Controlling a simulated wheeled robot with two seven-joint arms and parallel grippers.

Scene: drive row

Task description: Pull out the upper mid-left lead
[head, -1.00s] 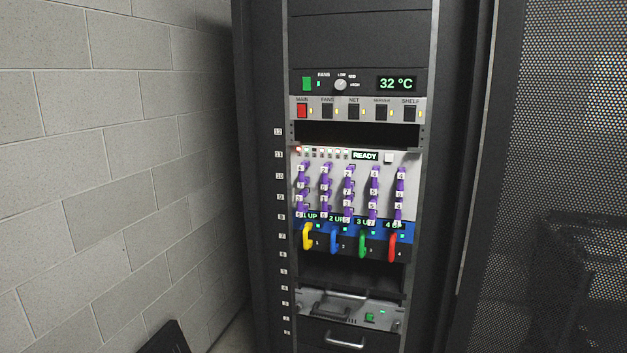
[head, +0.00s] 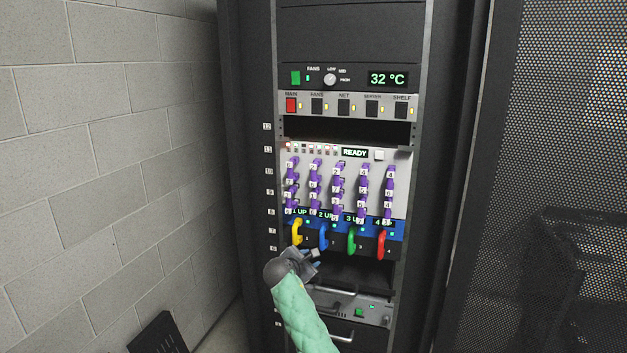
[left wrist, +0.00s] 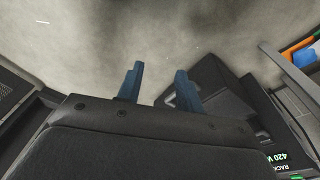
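The purple leads sit in several columns on the light panel (head: 402,158) under the READY display in the head view. The upper mid-left lead (head: 315,172) appears to be the top one in the second column from the left, still against the panel. My right gripper (head: 308,256), on a green-sleeved arm from the bottom, is below the leads, by the yellow and blue handles and apart from the purple leads. Its fingers are too small to judge. My left gripper (left wrist: 159,68) shows in the left wrist view, blue fingers apart, nothing between them; it is not seen in the head view.
Below the leads are a yellow handle (head: 297,232), a blue handle (head: 324,237), a green handle (head: 351,240) and a red handle (head: 382,243). A switch strip (head: 330,106) is above. A perforated door (head: 570,130) stands at right, a block wall (head: 110,150) at left.

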